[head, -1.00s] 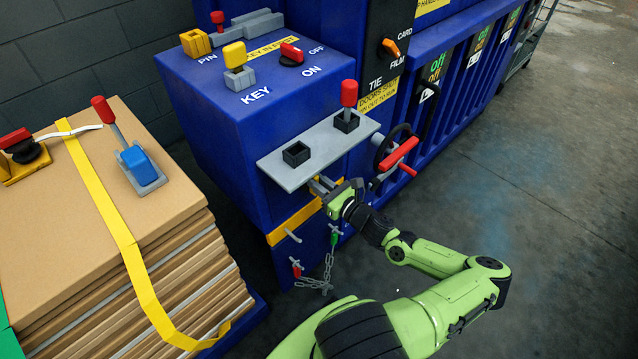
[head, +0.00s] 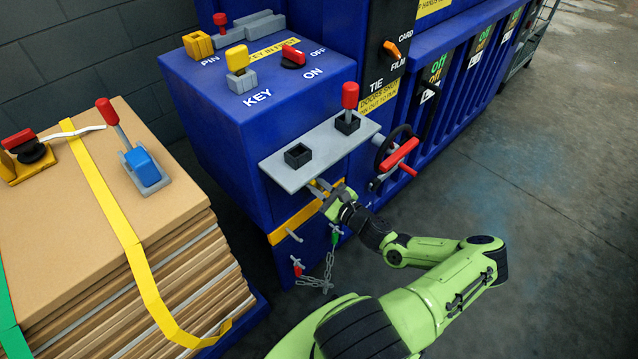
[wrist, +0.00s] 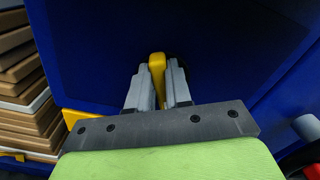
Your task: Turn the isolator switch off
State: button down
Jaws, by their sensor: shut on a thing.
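My gripper (head: 320,188) is below the grey shelf, at the front of the blue cabinet. In the wrist view its two grey fingers (wrist: 157,72) are shut on a narrow yellow handle (wrist: 157,68). A dark round part shows behind the handle against the blue face. In the head view the shelf and fingers hide this handle. A red rotary knob (head: 293,55) on a black base sits on the cabinet top (head: 215,83) between the words ON and OFF, apart from my gripper. I cannot tell for certain which of these is the isolator switch.
The grey shelf (head: 284,175) juts out just above my gripper, with a red-topped lever (head: 350,98) on it. A black handwheel with a red grip (head: 399,153) is close on the right. A chain (head: 328,268) hangs below. Strapped cardboard (head: 60,215) stands left.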

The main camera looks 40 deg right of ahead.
jog(key=n, duration=0.4)
jog(key=f+n, duration=0.1)
jog(key=n, duration=0.3)
jog(key=a+n, duration=0.1)
jog(key=n, duration=0.3)
jog(key=shift+a+f+n, duration=0.1)
jog(key=shift+f+n, duration=0.2)
jog(key=shift+f, duration=0.1)
dwell(0.3)
jog(key=c, duration=1)
grip_release()
jog(key=shift+c, duration=0.2)
jog(key=s+p, duration=0.2)
jog(key=s, duration=1.3)
jog(key=shift+s+d, duration=0.25)
jog(key=shift+s, duration=0.15)
